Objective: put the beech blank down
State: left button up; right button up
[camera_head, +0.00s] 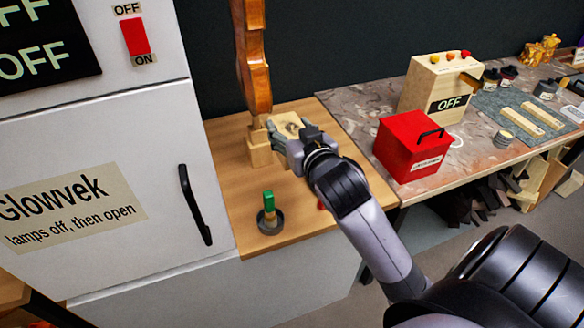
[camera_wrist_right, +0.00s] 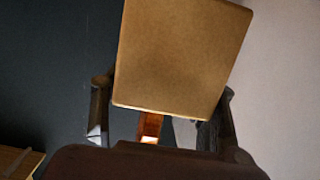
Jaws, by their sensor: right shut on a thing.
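The beech blank (camera_head: 289,121) is a pale tan block with a dark mark in the head view. My right gripper (camera_head: 286,135) is shut on it at the far part of the wooden bench (camera_head: 240,205), just right of the violin's wooden stand (camera_head: 257,151). In the right wrist view the blank (camera_wrist_right: 183,55) fills the upper middle as a flat, tilted tan face, between the two dark fingers of the gripper (camera_wrist_right: 160,112). Whether the blank touches the bench is hidden by the gripper. My left gripper is not in view.
A violin (camera_head: 254,60) stands upright behind the gripper. A dark round dish with a green-topped item (camera_head: 268,201) sits near the front edge. A white Glowvek cabinet (camera_head: 120,180) borders the left. A red box (camera_head: 411,150) and a cream OFF box (camera_head: 432,88) stand right.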

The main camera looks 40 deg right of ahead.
jog(key=shift+w+d, duration=0.1)
jog(key=shift+w, duration=0.15)
jog(key=f, duration=0.2)
jog(key=f+b, duration=0.1)
jog(key=f, duration=0.2)
jog(key=shift+s+f, duration=0.25)
jog(key=shift+f, duration=0.1)
notch_tip(320, 180, down, 13)
jog(key=b, duration=0.2)
jog(key=shift+w+r+b, duration=0.1)
jog(key=shift+r+b, duration=0.05)
jog(key=shift+b, duration=0.15)
jog(key=shift+f, duration=0.45)
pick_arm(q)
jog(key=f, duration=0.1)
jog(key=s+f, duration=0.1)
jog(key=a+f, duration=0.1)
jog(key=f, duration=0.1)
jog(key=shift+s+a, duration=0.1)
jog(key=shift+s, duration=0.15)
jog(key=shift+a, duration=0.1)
